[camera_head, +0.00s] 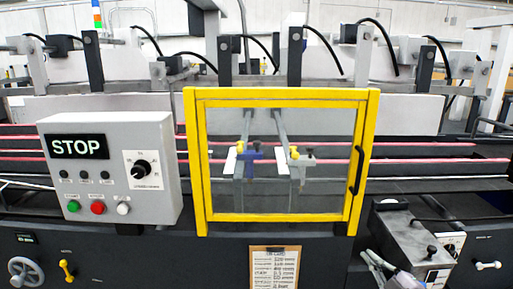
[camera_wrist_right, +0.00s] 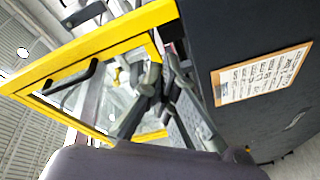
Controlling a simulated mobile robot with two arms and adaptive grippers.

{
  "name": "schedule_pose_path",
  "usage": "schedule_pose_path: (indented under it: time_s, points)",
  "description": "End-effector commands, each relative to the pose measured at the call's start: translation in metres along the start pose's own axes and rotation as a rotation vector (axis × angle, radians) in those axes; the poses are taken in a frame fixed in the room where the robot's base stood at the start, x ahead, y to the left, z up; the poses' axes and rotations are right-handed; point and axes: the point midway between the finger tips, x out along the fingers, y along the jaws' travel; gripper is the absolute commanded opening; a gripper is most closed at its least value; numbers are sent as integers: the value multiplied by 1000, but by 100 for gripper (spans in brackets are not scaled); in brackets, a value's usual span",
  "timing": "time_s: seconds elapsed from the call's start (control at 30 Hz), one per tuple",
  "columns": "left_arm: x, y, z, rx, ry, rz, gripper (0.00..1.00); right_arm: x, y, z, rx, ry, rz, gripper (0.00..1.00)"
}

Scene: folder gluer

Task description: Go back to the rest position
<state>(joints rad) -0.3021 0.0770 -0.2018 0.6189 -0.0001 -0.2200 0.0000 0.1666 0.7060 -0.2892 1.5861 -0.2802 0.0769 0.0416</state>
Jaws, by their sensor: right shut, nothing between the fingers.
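My right gripper (camera_head: 371,260) shows at the bottom right of the head view, below the lower right corner of the yellow-framed guard door (camera_head: 284,231). It is shut and empty, and apart from the door's black handle (camera_head: 356,170). In the right wrist view the gripper's dark fingers (camera_wrist_right: 160,75) stand in front of the yellow frame (camera_wrist_right: 100,47). The door looks closed in the head view. My left gripper is not in view.
A grey control box (camera_head: 112,195) with a STOP display stands left of the door. A clipboard (camera_head: 275,268) hangs on the dark machine front below the door. It also shows in the wrist view (camera_wrist_right: 260,74). A grey box with knobs (camera_head: 410,240) juts out beside my right gripper.

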Motion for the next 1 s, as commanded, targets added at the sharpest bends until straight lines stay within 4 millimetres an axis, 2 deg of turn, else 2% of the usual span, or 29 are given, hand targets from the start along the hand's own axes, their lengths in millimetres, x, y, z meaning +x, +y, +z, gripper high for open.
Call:
schedule_pose_path:
  time_s: [0.03,0.17,0.3,0.43,0.6,0.8,1.0]
  points:
    - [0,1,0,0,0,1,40,-9,-25,-4,75,-66,-7,0]
    - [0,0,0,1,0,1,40,-42,-79,-4,249,-277,-39,0]
    - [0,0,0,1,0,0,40,-97,-136,-9,431,-522,-110,0]
    - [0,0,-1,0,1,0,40,-158,-178,-21,580,-741,-199,0]
    - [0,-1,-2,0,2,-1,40,-221,-210,-40,700,-938,-298,0]
    - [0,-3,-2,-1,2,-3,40,-277,-230,-63,789,-1099,-394,0]
    - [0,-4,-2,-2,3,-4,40,-325,-240,-86,859,-1227,-480,0]
